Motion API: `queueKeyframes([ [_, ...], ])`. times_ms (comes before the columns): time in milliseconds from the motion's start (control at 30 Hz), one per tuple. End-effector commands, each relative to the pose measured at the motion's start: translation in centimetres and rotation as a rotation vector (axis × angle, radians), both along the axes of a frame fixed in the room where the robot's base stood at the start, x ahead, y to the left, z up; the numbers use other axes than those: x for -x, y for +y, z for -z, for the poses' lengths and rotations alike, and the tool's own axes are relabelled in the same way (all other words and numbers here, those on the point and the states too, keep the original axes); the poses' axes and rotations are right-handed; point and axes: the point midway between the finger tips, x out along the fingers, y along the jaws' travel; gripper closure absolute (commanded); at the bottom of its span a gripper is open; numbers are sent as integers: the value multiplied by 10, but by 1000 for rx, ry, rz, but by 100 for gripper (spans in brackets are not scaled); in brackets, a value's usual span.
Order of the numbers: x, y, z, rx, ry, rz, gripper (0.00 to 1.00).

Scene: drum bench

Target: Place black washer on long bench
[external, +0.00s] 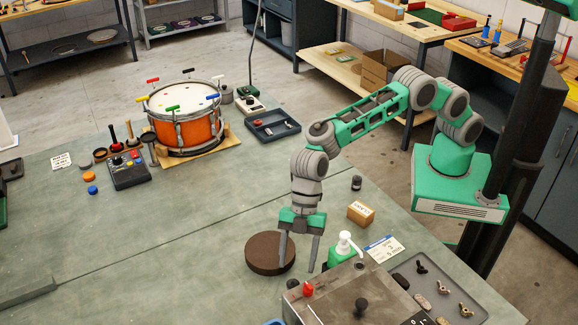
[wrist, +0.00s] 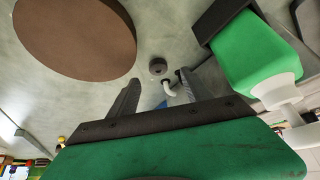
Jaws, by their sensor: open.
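My gripper (external: 298,266) is open and points down over the grey-green bench top (external: 190,265), between a brown round disc (external: 262,262) and a green pump bottle (external: 340,258). In the wrist view, a small dark ring with a center hole (wrist: 158,66), which looks like the black washer, lies on the bench surface beyond and between the two open fingers (wrist: 160,92). Nothing is held. A small white bent piece (wrist: 168,89) also shows between the fingers.
The brown disc (wrist: 75,35) and green bottle (wrist: 252,58) flank the fingers closely. A grey metal box (external: 350,298) and a tray of small parts (external: 462,290) stand at front right. An orange drum (external: 185,130) stands at the back. The bench's left middle is clear.

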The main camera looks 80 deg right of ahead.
Motion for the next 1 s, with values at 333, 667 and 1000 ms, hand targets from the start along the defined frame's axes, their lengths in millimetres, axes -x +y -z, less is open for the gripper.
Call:
queueKeyframes([
  [333, -2, 23, 42, 1, 0, 4, 43],
  [667, -3, 22, 42, 0, -1, 5, 55],
  [1000, -3, 22, 42, 0, -1, 5, 83],
])
